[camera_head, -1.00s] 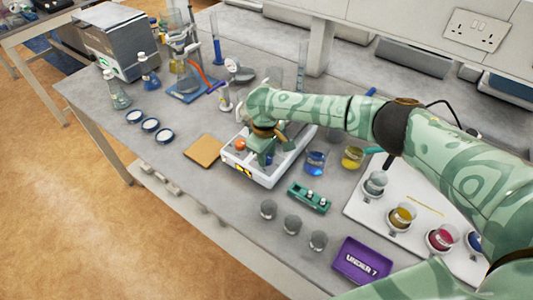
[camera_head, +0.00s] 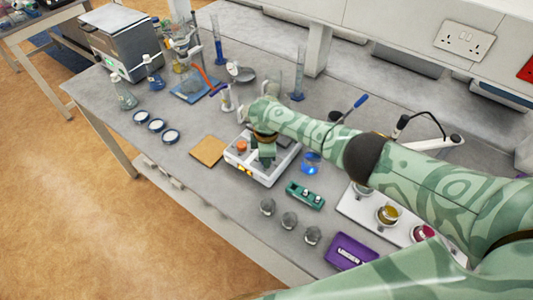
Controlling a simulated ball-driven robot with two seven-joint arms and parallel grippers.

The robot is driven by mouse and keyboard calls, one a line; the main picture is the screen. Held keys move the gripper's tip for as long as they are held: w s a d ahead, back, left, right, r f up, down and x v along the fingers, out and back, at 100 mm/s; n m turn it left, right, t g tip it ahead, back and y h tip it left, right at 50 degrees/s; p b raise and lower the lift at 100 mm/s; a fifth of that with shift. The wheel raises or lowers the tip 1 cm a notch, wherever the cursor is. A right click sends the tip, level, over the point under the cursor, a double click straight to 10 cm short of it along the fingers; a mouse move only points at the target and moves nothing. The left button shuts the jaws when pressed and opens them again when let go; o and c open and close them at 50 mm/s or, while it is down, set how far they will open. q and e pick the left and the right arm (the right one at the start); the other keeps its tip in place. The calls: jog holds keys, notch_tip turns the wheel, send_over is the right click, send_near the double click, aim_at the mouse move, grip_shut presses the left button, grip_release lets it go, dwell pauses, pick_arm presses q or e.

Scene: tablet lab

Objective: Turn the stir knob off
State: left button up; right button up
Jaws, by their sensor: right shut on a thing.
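A white stirrer unit (camera_head: 286,160) stands in the middle of the bench, with a small lit display (camera_head: 244,167) on its front face. An orange round knob (camera_head: 242,146) shows at its left part. My right gripper (camera_head: 266,160) points down over the front part of the unit, just right of the orange knob. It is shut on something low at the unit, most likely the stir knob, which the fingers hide. I cannot tell which way that knob is turned. My left gripper is not in view.
A tan square pad (camera_head: 208,151) lies left of the unit. A blue-filled beaker (camera_head: 310,164) and a green rack (camera_head: 304,195) stand to its right. Several empty glass beakers (camera_head: 289,220) and a purple tray (camera_head: 349,250) are nearer the front edge. A white holder (camera_head: 360,210) bears coloured beakers.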

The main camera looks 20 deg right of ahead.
jog(key=n, duration=0.3)
jog(key=shift+n, duration=0.3)
jog(key=n, duration=0.4)
jog(key=shift+n, duration=0.4)
jog(key=o, duration=1)
jog(key=r+p, duration=0.2)
jog(key=r, duration=0.3)
jog(key=r+p, duration=0.2)
jog(key=r, duration=0.4)
jog(key=r+p, duration=0.2)
jog(key=r, duration=0.3)
jog(key=shift+s+d+r+p, duration=0.1)
jog(key=shift+s+r+p, duration=0.1)
jog(key=shift+s+p, duration=0.15)
jog(key=shift+f, duration=0.15)
